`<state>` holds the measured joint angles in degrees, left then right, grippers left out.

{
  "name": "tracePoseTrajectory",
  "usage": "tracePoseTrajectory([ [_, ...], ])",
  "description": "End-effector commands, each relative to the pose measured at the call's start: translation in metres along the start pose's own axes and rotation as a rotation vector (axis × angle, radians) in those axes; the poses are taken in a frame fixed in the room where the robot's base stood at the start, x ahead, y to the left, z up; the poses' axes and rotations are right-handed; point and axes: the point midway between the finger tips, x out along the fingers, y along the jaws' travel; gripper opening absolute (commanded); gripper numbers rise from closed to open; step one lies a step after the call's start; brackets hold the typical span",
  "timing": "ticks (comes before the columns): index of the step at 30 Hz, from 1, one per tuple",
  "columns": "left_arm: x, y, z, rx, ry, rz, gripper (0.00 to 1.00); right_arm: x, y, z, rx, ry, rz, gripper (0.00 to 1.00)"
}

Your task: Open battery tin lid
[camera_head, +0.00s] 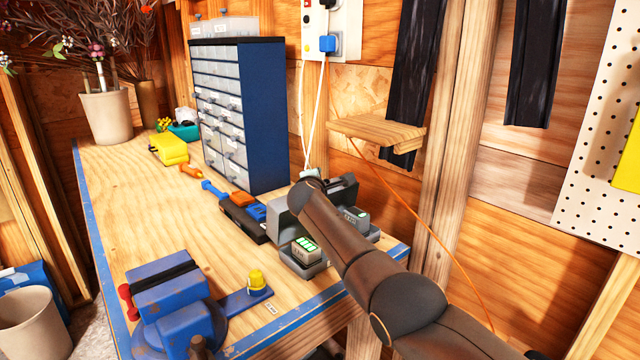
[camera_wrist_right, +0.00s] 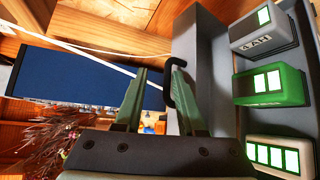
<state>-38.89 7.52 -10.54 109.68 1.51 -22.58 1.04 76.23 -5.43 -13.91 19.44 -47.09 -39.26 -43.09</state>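A grey box-like tin (camera_head: 281,222) stands at the back right of the bench, largely hidden behind my right arm in the head view. In the right wrist view its tall grey panel (camera_wrist_right: 199,55) is close, with a black hook-shaped handle (camera_wrist_right: 169,88) at its left edge. My right gripper (camera_wrist_right: 158,75) has its fingers apart. The right finger's tip overlaps the handle; I cannot tell whether it touches it. Battery units with lit displays, one green (camera_wrist_right: 270,87), sit to the right of the panel. The right gripper's fingers are hidden in the head view. My left gripper is not in view.
A blue drawer cabinet (camera_head: 262,120) stands behind the tin. A black tray (camera_head: 243,220) lies left of it. A blue vise (camera_head: 170,290) is at the front. A small wooden shelf (camera_head: 375,130) juts from the wall above. The bench's middle left is clear.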

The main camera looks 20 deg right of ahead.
Motion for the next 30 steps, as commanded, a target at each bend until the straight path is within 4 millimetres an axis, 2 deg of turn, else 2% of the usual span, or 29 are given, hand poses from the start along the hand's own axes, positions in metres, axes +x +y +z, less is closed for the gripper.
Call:
tracePoseTrajectory([
  [17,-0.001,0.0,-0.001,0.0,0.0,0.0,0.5,-0.001,-0.004,-0.001,0.002,0.001,-0.008,0.37],
  [30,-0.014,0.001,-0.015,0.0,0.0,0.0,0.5,-0.023,-0.003,-0.001,0.004,0.001,-0.009,0.37],
])
